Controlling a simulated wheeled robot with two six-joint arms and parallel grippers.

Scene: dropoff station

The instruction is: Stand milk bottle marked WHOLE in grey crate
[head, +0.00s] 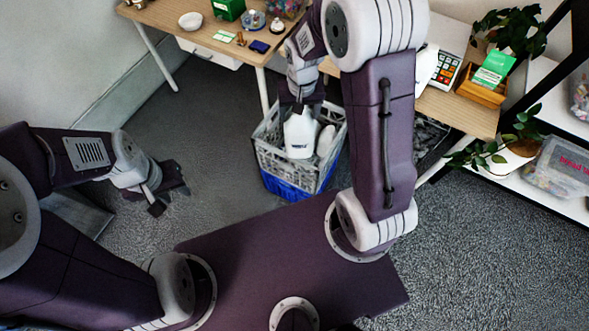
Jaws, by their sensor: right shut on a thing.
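The grey crate (270,162) stands on the floor in front of the desk, on top of a blue crate (285,190). A white milk bottle (299,135) is upright at the grey crate's opening, with a small dark label low on its side that is too small to read. My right gripper (299,106) is shut on the top of this bottle from above. I cannot tell whether its base touches the crate floor. Another white bottle shape (325,141) is beside it in the crate. My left gripper (168,192) hangs over the floor at the left, empty, its fingers apart.
The wooden desk (165,17) runs behind the crates and holds a white bowl (190,21), a green box (228,9) and a calculator-like device (445,70). Another dark crate (428,137) is under the desk at right. A shelf with a plant (520,140) stands at right.

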